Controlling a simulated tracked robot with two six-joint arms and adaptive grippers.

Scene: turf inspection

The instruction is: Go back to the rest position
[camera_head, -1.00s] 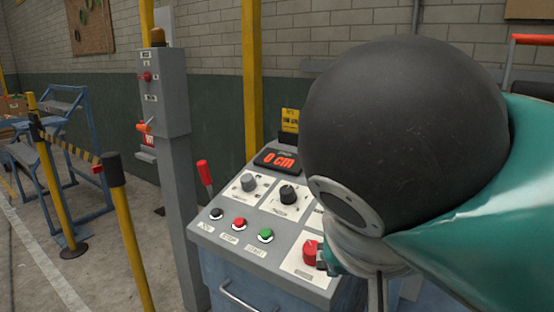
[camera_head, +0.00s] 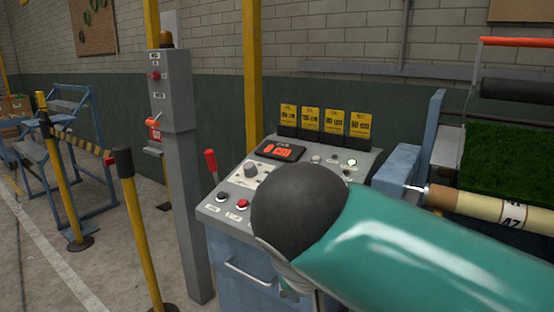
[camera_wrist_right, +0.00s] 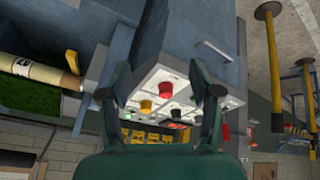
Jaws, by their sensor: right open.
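My right arm, teal with a black joint, reaches across the lower middle of the head view and covers part of the control console (camera_head: 222,207). Its gripper is mostly hidden there behind the arm. In the right wrist view my right gripper (camera_wrist_right: 157,92) is open, its two dark fingers spread wide with nothing between them. Beyond the fingers is the console's panel, with a red knob (camera_wrist_right: 165,88) and a yellow knob (camera_wrist_right: 146,105). I cannot tell how far the fingertips are from the panel. My left gripper is not in view.
The console's display (camera_head: 281,150) reads 0 cm, with several yellow cards (camera_head: 310,121) behind it. A grey post box (camera_head: 168,90) and a yellow barrier post (camera_head: 138,230) stand left.

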